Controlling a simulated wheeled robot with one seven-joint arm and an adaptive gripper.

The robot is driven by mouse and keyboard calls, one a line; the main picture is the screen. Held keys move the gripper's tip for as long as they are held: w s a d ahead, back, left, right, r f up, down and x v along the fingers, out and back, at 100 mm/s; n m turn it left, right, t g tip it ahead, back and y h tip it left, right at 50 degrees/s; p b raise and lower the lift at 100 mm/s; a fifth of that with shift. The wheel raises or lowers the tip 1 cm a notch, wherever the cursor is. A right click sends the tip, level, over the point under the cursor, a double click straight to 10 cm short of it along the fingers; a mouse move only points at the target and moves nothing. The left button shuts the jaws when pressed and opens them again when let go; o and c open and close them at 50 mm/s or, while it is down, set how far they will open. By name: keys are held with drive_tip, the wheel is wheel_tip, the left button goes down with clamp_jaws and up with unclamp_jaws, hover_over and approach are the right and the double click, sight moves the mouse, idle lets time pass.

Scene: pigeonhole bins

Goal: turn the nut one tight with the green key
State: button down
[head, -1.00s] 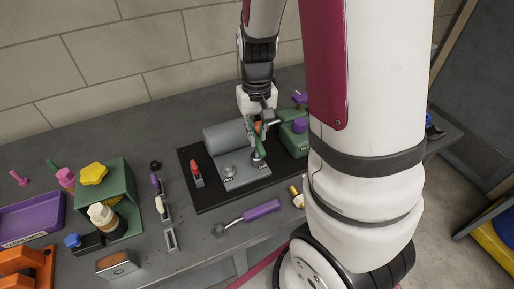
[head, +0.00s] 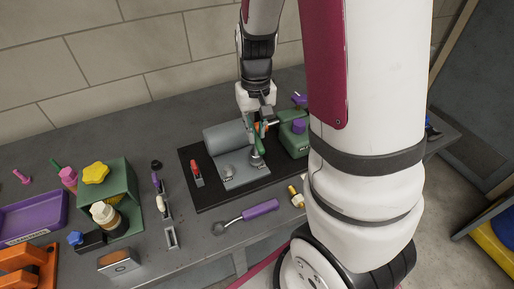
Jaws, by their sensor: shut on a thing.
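My gripper (head: 257,123) is above the right part of the grey machine block (head: 240,172) and is shut on the green key (head: 257,142). The key points down, and its lower end is at the right-hand nut (head: 257,161) on the block's front plate. I cannot tell from here how fully the key sits on that nut. Another nut (head: 228,171) stands free to the left on the same plate. A grey cylinder (head: 225,136) is behind the plate. The labels by the nuts are too small to read.
A red-handled switch (head: 195,169) stands left of the block on the black base (head: 205,197). A green device with a purple knob (head: 298,126) is close on the right. A purple-handled wrench (head: 260,209) lies in front. A green box (head: 120,179) stands left.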

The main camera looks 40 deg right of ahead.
drive_tip(key=shift+r, duration=0.2)
drive_tip(key=shift+r+p, duration=1.2)
drive_tip(key=shift+r, duration=0.55)
idle(1.0)
